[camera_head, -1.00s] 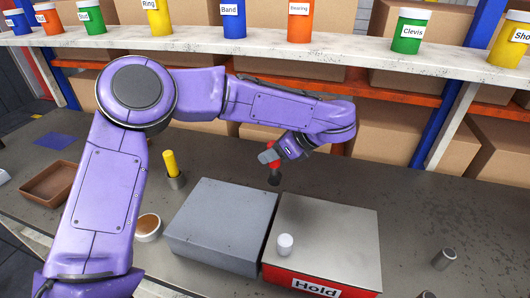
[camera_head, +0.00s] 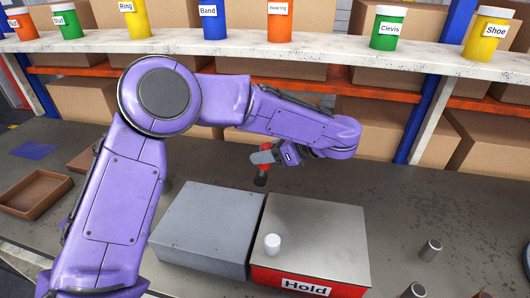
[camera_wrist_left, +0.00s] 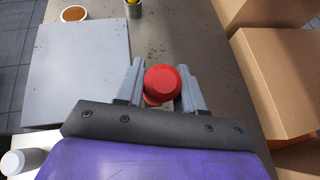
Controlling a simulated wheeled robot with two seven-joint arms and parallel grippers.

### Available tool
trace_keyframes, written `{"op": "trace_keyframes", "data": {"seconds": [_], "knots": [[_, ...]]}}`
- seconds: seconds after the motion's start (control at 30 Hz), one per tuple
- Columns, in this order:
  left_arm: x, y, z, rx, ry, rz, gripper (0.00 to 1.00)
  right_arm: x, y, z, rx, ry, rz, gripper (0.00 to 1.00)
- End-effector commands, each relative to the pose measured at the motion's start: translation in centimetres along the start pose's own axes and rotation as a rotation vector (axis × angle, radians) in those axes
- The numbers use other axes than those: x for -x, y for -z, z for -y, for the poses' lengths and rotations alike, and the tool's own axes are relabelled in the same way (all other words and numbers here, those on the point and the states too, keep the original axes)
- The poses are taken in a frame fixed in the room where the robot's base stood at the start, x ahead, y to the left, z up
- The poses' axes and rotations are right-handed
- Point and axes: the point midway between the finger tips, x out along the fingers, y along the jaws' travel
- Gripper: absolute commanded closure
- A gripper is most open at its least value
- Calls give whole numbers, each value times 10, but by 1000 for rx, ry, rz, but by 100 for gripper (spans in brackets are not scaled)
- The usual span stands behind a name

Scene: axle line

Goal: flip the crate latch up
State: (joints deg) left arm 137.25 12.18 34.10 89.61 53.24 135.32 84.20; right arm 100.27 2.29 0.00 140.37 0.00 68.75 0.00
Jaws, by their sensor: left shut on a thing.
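My left gripper (camera_head: 264,158) reaches in from the left and is shut on a red-handled object (camera_head: 262,171) with a dark lower end. It holds it upright, behind the gap between a grey box and a red box labelled Hold. In the left wrist view the object's red rounded top (camera_wrist_left: 163,84) sits between the two grey fingers. I cannot tell whether its lower end touches the bench. I cannot make out a crate latch in either view. My right gripper is not in view.
The grey box (camera_head: 210,228) and the Hold box (camera_head: 318,240), with a white knob (camera_head: 272,244) on top, stand side by side. A brown tray (camera_head: 35,193) lies at left. Metal cylinders (camera_head: 430,250) stand at right. A shelf with labelled jars (camera_head: 279,22) runs behind.

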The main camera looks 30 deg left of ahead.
Motion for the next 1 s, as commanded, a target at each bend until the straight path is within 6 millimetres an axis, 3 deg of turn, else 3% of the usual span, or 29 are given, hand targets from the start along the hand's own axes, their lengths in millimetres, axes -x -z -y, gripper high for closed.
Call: {"op": "trace_keyframes", "data": {"seconds": [0.03,0.1,0.43,0.8,1.0], "knots": [[-1,3,-1,-7,-5,0,56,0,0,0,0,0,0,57],[-1,3,-1,-6,-5,0,42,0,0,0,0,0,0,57],[4,2,0,0,-1,1,42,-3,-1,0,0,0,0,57],[84,4,0,0,1,2,42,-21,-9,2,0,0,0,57],[104,3,-1,-4,-3,0,42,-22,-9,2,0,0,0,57]]}}
